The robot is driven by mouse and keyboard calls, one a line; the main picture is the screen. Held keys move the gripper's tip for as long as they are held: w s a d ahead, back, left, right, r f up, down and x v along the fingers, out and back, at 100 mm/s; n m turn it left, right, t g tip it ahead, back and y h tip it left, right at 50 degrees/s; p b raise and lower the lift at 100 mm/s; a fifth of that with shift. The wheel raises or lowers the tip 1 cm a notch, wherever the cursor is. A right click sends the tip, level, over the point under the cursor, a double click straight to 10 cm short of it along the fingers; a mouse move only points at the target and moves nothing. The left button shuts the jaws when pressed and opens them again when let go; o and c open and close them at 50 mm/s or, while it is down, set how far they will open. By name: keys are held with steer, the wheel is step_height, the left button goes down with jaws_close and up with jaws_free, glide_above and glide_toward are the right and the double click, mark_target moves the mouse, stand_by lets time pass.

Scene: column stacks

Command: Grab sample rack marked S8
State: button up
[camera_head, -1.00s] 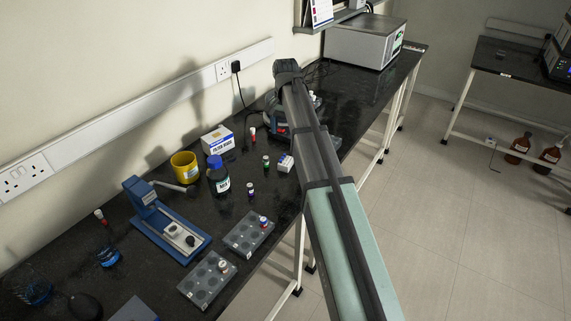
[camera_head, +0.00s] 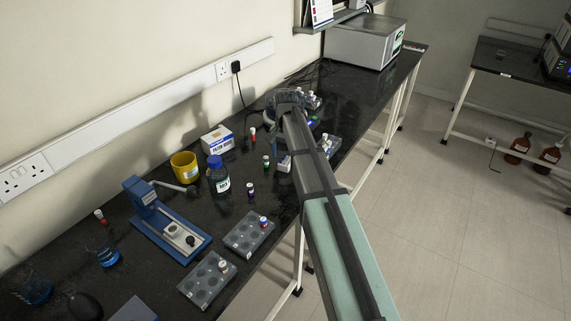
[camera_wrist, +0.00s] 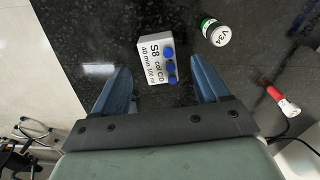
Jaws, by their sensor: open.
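The sample rack marked S8 (camera_wrist: 153,62) is a small white block with several blue caps along its right side. In the wrist view it lies on the black bench between and just beyond my fingertips. It also shows in the head view as a small pale block (camera_head: 284,164), partly covered by my arm. My gripper (camera_wrist: 160,72) is open and empty, with one blue finger on each side of the rack's near end. I cannot tell how high the fingers are above the bench. My arm hides most of the gripper in the head view.
A green-capped vial marked V34 (camera_wrist: 215,32) stands close to the right finger, and a red-and-white vial (camera_wrist: 283,103) is further right. The bench edge is to the left. Grey racks (camera_head: 249,233), a bottle (camera_head: 218,178) and a yellow pot (camera_head: 184,166) stand on the bench.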

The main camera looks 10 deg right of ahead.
mark_target(286, 161)
step_height(286, 161, down, 4)
steer(key=shift+s+r, duration=0.1)
steer(key=shift+r, duration=0.15)
steer(key=c, duration=1.1)
steer(key=shift+c, duration=0.2)
